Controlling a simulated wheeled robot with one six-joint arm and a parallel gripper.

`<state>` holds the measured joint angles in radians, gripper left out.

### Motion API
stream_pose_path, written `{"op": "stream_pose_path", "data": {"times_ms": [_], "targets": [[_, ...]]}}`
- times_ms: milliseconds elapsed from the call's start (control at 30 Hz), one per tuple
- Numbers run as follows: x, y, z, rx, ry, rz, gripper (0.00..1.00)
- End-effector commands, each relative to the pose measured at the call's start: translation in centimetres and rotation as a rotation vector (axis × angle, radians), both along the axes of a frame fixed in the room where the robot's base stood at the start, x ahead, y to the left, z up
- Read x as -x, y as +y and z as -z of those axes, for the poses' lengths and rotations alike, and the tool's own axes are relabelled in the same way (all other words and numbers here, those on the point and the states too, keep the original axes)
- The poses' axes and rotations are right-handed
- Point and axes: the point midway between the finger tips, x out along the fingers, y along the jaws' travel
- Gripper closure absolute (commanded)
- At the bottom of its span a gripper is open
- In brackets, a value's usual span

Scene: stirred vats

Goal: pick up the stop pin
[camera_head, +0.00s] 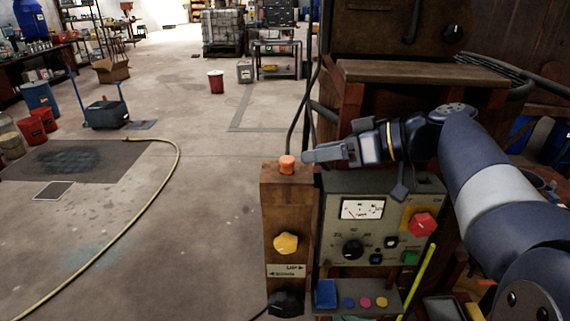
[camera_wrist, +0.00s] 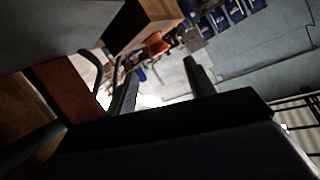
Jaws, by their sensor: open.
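An orange-capped peg, which looks to be the stop pin (camera_head: 287,164), stands upright in the top of a wooden post (camera_head: 270,205). It also shows in the wrist view (camera_wrist: 156,44), beyond the fingertips and roughly between them in the picture. My gripper (camera_head: 308,155) is just right of the cap at about its height in the head view, jaws pointing left toward it. In the wrist view my gripper (camera_wrist: 162,72) has its two fingers spread, with nothing between them. The pin's shaft is hidden in the post, and contact with the cap is not visible.
Right of the post is a grey control panel (camera_head: 335,235) with a dial, knobs and a red button. A yellow knob (camera_head: 286,243) sits on the post's front. Dark cables hang behind the post. The floor to the left is open, crossed by a yellow hose (camera_head: 135,225).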

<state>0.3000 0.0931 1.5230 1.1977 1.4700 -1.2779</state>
Motion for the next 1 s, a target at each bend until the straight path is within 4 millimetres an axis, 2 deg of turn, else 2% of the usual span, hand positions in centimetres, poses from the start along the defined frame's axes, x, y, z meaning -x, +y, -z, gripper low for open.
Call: {"op": "stream_pose_path", "data": {"times_ms": [167,433,767,1000], "targets": [[-0.3,1.1,0.4,0.0,0.002,-0.002,0.49],[-1.5,4.2,2.1,0.001,0.002,-0.002,0.49],[-1.8,4.6,2.5,0.002,0.0,0.001,0.49],[-1.8,4.6,2.5,0.001,0.0,0.001,0.69]]}}
